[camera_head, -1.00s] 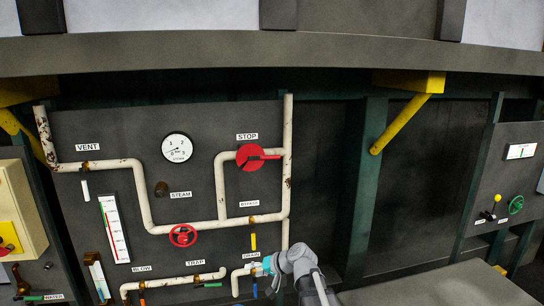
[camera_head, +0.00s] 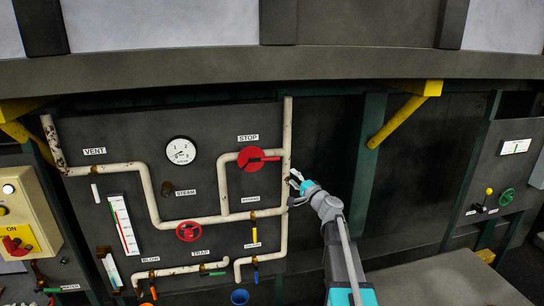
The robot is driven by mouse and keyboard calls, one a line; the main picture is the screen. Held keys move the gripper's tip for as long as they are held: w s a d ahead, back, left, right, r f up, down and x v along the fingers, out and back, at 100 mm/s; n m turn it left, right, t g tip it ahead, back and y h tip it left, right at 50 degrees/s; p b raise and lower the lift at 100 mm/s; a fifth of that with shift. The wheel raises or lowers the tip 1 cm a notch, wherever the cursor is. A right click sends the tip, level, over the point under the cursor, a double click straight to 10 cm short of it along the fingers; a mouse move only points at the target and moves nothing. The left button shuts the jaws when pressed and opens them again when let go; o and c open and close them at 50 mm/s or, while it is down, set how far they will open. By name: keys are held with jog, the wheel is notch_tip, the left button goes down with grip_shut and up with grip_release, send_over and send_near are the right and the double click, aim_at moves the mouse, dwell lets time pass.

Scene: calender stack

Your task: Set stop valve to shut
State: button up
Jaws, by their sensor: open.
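The stop valve (camera_head: 250,159) is a red disc with a red lever pointing right, under the STOP label (camera_head: 248,138) on the dark panel (camera_head: 110,132). The lever lies about level and reaches toward the white vertical pipe (camera_head: 287,130). My gripper (camera_head: 292,178) is open and empty, to the right of and below the lever, near that pipe. A gap shows between the gripper and the lever. I cannot tell how far the fingertips stand from the pipe.
White pipes cross the panel, with a red handwheel (camera_head: 189,231), a yellow bypass handle (camera_head: 254,231) and a steam gauge (camera_head: 180,151). A blue cup-like thing (camera_head: 240,297) is at the bottom. A yellow brace (camera_head: 397,122) stands out at upper right.

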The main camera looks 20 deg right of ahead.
aim_at(273, 160)
jog(key=shift+w, duration=0.15)
jog(key=p+x, duration=0.2)
jog(key=x, duration=1.1)
jog(key=shift+w+a+r, duration=0.1)
jog(key=shift+w+a, duration=0.15)
grip_shut()
dwell(0.3)
